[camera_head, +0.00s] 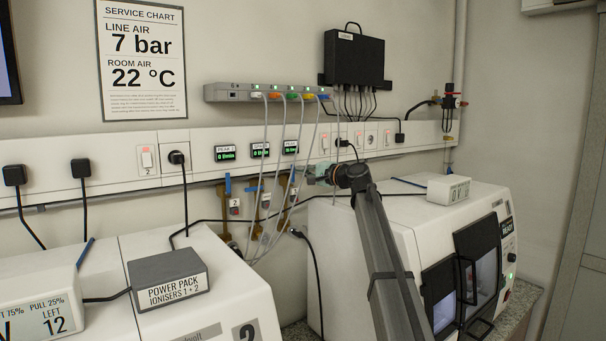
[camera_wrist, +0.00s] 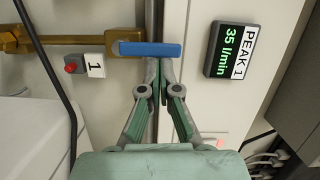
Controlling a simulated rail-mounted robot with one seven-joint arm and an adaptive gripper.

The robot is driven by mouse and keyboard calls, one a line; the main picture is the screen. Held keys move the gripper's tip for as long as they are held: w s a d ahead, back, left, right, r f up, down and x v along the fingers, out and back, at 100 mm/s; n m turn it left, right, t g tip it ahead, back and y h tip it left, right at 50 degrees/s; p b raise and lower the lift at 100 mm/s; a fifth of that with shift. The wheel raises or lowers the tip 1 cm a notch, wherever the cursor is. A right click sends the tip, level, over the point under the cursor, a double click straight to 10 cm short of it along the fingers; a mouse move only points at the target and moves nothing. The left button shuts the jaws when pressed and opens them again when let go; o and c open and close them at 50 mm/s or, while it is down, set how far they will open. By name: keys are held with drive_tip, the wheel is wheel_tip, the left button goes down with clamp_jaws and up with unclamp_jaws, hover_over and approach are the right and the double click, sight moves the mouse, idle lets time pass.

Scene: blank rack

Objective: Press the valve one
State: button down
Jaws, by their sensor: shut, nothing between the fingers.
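In the wrist view, a blue lever handle (camera_wrist: 150,49) lies crosswise on a brass valve body (camera_wrist: 60,40). A tag marked 1 (camera_wrist: 95,65) with a red button (camera_wrist: 71,68) sits just beside it. My gripper (camera_wrist: 158,65) is shut and empty, its fingertips right at the handle's edge; I cannot tell whether they touch it. In the head view my gripper (camera_head: 318,175) is at the wall rail, seen small and partly behind my arm.
A PEAK 1 display (camera_wrist: 231,50) reads 35 l/min in the wrist view. Cables hang from a grey hub (camera_head: 265,93) in front of the valves. White machines (camera_head: 455,215) stand below at right and left. A power pack box (camera_head: 168,278) rests on the left machine.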

drive_tip(key=shift+s+a+n+b, duration=0.1)
drive_tip(key=shift+a+n+b, duration=0.05)
drive_tip(key=shift+n+b, duration=0.3)
drive_tip(key=n+b, duration=0.2)
drive_tip(key=b, duration=0.1)
drive_tip(key=shift+s+a+h, duration=0.3)
drive_tip(key=shift+a+h, duration=0.05)
drive_tip(key=shift+h, duration=0.05)
drive_tip(key=s+a+n+h+b, duration=0.1)
drive_tip(key=n+b, duration=0.2)
drive_tip(key=s+a+n+h+b, duration=0.1)
drive_tip(key=n+b, duration=0.2)
drive_tip(key=s+a+n+h+b, duration=0.1)
drive_tip(key=n+b, duration=0.2)
drive_tip(key=b, duration=0.1)
drive_tip(key=shift+s+a+f+n+t, duration=0.1)
drive_tip(key=shift+a+f+n+t, duration=0.15)
drive_tip(key=shift+f+t, duration=0.15)
drive_tip(key=shift+r, duration=0.1)
